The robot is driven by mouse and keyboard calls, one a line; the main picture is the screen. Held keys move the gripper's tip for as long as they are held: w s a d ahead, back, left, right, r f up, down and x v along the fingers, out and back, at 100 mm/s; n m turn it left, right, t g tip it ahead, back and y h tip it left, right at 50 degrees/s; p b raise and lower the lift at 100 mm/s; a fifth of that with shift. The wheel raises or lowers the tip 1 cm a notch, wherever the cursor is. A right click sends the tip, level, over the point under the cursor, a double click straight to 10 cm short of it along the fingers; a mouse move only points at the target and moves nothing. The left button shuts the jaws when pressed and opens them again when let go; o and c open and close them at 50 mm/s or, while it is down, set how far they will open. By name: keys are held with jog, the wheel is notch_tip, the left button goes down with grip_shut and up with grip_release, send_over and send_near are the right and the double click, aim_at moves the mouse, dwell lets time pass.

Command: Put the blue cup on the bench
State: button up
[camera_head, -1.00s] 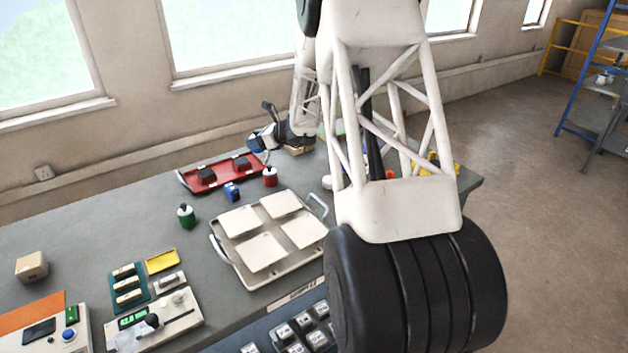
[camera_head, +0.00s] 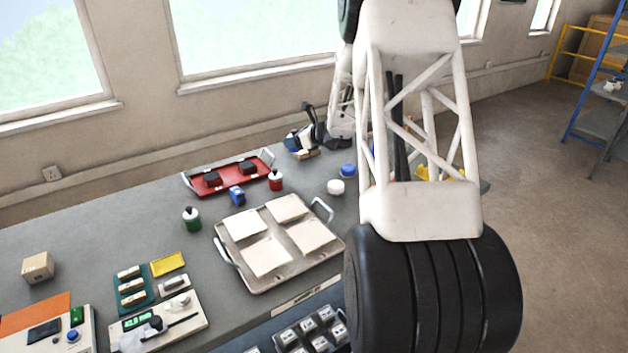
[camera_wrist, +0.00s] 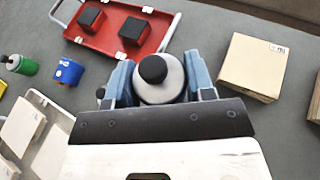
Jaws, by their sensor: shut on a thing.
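My gripper (camera_wrist: 158,82) is shut on a bottle (camera_wrist: 172,88) with a pale shoulder and a black cap. The fingers hide its body, so its body colour is unclear in the wrist view. In the head view my gripper (camera_head: 301,142) is near the back of the grey bench (camera_head: 110,245), right of the red tray; blue and white show at the jaws. I cannot tell whether the bottle touches the bench. A blue round item (camera_head: 347,170) and a white round one (camera_head: 336,187) stand on the bench right of the red bottle.
A cardboard box (camera_wrist: 253,65) is right of my gripper. A tile tray (camera_head: 228,248) lies in front.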

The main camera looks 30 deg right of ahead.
jog(key=shift+f, duration=3.05)
jog(key=shift+f, duration=1.9)
jog(key=shift+f, duration=0.1)
jog(key=o, duration=1)
jog(key=v, duration=1.2)
jog(key=shift+a+r, duration=0.15)
jog(key=shift+r, duration=0.05)
